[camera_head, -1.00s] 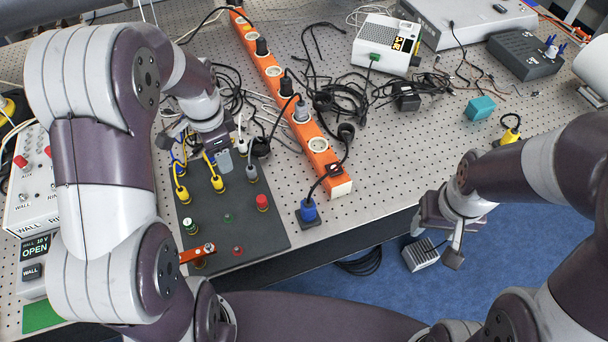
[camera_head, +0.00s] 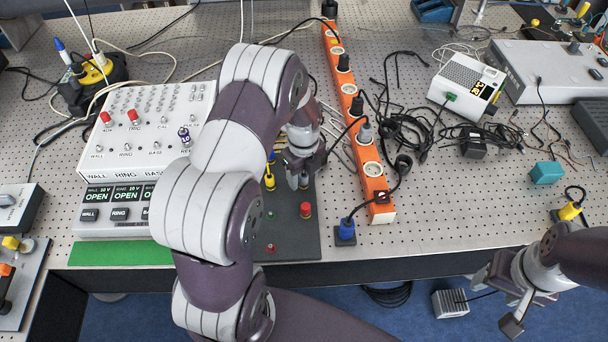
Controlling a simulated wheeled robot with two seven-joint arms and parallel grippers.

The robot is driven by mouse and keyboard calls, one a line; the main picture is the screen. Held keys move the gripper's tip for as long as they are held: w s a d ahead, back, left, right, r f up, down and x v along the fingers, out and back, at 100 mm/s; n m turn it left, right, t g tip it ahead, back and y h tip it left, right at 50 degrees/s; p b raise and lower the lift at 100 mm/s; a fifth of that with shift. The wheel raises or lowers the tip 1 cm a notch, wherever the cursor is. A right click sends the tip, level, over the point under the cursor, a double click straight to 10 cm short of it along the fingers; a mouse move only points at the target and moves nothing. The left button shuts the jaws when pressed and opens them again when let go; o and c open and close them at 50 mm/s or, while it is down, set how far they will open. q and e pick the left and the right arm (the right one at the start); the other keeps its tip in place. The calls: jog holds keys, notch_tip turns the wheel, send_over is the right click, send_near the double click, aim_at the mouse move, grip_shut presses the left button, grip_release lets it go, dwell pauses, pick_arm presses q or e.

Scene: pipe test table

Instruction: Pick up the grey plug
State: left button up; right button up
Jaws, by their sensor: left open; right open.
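The dark panel (camera_head: 300,240) carries a red plug (camera_head: 305,210) and a yellow plug (camera_head: 269,182). A grey plug (camera_head: 304,181) shows on it, partly hidden by my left gripper (camera_head: 301,177). This gripper is open, pointing down, with its fingers close to the grey plug; I cannot tell whether they touch it. Another grey plug (camera_head: 365,131) sits in the orange power strip (camera_head: 378,203). My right gripper (camera_head: 503,300) is open and empty beyond the table's front edge, at the lower right.
A white WALL/RING box (camera_head: 130,160) stands left of my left arm. Black cables (camera_head: 400,130) lie tangled right of the strip.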

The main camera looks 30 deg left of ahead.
pick_arm(q)
jog(key=shift+a+f, duration=0.1)
jog(key=shift+f, duration=0.5)
jog(key=shift+w+f, duration=0.1)
jog(key=shift+f, duration=0.15)
jog(key=c, duration=1)
grip_shut()
jog(key=shift+r, duration=0.1)
